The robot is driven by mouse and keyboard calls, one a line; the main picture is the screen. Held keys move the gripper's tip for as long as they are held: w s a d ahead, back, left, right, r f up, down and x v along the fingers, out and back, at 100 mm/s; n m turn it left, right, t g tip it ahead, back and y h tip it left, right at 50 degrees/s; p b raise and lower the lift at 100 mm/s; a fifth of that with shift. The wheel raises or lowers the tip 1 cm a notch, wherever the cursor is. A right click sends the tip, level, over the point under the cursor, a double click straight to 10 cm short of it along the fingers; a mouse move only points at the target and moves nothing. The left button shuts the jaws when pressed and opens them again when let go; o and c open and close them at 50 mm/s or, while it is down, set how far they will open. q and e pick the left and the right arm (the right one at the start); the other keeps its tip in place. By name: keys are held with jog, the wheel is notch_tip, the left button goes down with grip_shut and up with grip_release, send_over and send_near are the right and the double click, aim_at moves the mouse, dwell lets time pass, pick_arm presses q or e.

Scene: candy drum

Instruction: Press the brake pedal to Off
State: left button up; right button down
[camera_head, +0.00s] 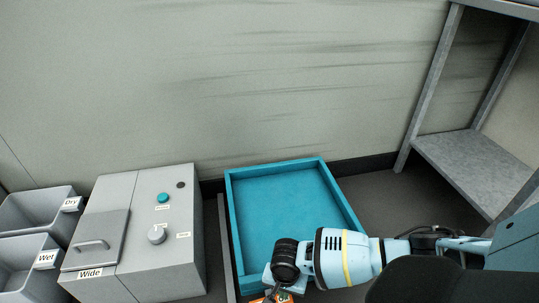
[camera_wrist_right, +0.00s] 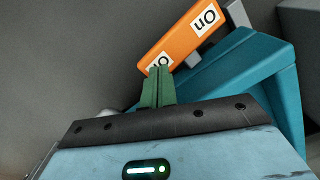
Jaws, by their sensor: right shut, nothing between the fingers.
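The orange brake pedal (camera_wrist_right: 180,38) is a tilted bar in the right wrist view. One end has a white "On" label; the other end has a label partly hidden by my fingertips. My right gripper (camera_wrist_right: 156,70) has its green fingers shut and empty, with the tips at the partly hidden label. I cannot tell whether they touch the pedal. In the head view only a bit of the pedal (camera_head: 284,298) shows at the bottom edge, below my right wrist. My left gripper is not in view.
A blue tray (camera_head: 231,215) lies beside my right arm. A grey control box (camera_head: 185,255) with knobs and a "Wide" lid stands to the left, beside grey bins (camera_head: 25,242) labelled Dry and Wet. A grey shelf (camera_head: 470,160) stands at the right. A wall is behind.

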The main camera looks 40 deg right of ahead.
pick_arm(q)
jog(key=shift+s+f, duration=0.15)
pick_arm(e)
jog(key=shift+f, duration=0.35)
